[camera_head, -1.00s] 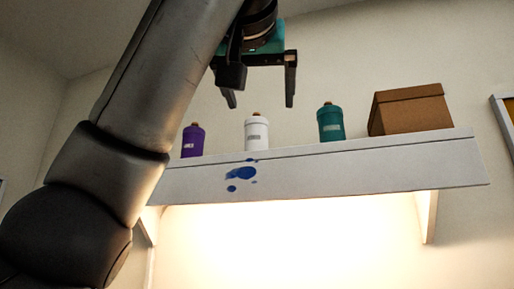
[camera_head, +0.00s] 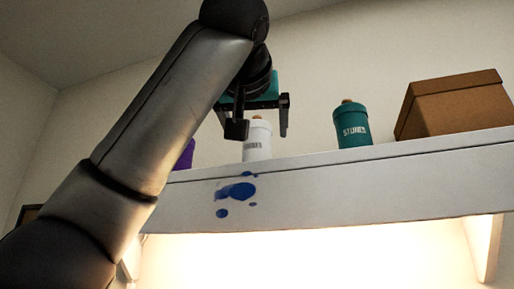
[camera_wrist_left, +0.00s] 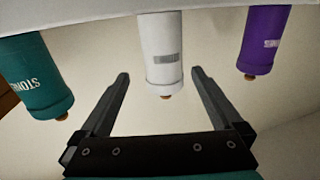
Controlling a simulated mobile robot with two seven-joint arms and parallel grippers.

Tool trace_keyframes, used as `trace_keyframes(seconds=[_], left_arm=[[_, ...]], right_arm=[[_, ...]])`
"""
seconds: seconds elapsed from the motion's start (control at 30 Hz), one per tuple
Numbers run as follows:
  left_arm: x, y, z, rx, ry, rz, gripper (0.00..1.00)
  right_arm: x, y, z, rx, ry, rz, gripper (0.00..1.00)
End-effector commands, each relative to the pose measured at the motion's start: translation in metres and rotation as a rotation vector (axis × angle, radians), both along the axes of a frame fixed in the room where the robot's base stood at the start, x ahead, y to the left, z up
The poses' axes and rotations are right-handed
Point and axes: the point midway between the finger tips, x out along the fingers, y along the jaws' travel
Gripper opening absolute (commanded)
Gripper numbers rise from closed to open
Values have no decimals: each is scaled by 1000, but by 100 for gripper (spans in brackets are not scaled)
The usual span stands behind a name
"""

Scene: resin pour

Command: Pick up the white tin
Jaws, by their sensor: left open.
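The white tin (camera_head: 257,143) stands upright on the shelf, with a grey label and a brown cap. In the left wrist view the white tin (camera_wrist_left: 162,55) appears upside down, ahead of and between the open fingers (camera_wrist_left: 160,82), with nothing held. I cannot tell whether the fingers touch it. My right gripper is not in view.
A teal tin (camera_head: 352,126) and a brown cardboard box (camera_head: 455,103) stand right of it. A purple tin (camera_head: 185,155), mostly hidden by my arm, stands left; it shows fully in the wrist view (camera_wrist_left: 264,42). The white shelf (camera_head: 330,193) has blue splashes on its front edge.

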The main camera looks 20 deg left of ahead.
Motion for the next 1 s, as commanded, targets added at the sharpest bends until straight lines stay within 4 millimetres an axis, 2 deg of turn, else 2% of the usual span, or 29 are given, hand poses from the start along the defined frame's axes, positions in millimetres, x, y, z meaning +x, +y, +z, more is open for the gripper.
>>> trace_keyframes(seconds=[0.2,0.53,0.87,1.0], left_arm=[[16,4,0,0,1,1,100],[57,17,-3,1,2,2,100],[63,18,-5,0,1,0,100],[63,18,-5,0,1,0,84]], right_arm=[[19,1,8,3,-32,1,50],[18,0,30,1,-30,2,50],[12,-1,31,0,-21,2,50],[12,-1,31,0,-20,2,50]])
